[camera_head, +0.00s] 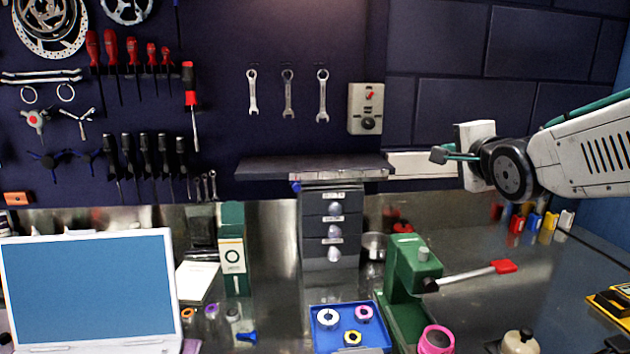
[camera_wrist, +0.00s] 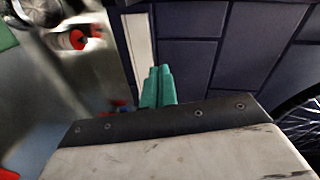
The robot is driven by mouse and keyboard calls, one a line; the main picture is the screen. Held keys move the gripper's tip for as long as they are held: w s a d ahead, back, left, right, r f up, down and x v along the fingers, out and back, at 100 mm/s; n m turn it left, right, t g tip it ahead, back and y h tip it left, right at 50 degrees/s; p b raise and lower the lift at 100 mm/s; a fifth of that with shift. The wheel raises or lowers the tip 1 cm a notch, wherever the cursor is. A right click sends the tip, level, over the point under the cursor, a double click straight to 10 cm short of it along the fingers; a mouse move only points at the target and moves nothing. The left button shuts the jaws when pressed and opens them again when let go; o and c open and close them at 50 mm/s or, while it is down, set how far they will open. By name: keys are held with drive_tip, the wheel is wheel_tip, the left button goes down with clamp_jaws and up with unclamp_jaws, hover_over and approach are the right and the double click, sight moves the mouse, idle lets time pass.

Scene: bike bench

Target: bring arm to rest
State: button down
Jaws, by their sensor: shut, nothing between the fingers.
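My gripper (camera_head: 440,154) is in the upper right of the head view, at the end of my white and grey arm. It points left in front of the wall, above the bench's right part, and holds nothing. In the wrist view its two teal fingers (camera_wrist: 158,88) lie side by side, shut, with the dark tiled wall beyond them. Nothing touches the fingertips.
A green press (camera_head: 412,270) with a red-tipped lever stands on the metal bench below. A dark shelf (camera_head: 300,168) juts from the wall left of my gripper. A blue tray (camera_head: 375,339), a laptop (camera_head: 90,285) and a drawer unit (camera_head: 332,225) stand further left.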

drive_tip(key=s+f+n+g, duration=0.5)
drive_tip(key=s, duration=0.5)
drive_tip(key=s+f+n+g, duration=0.5)
drive_tip(key=s, duration=0.6)
drive_tip(key=s+f+n+g, duration=0.4)
drive_tip(key=s+f+n, duration=0.1)
drive_tip(key=s, duration=0.6)
drive_tip(key=shift+s+a+f+n+g+h, duration=0.3)
drive_tip(key=shift+f+g, duration=0.1)
drive_tip(key=shift+f, duration=0.15)
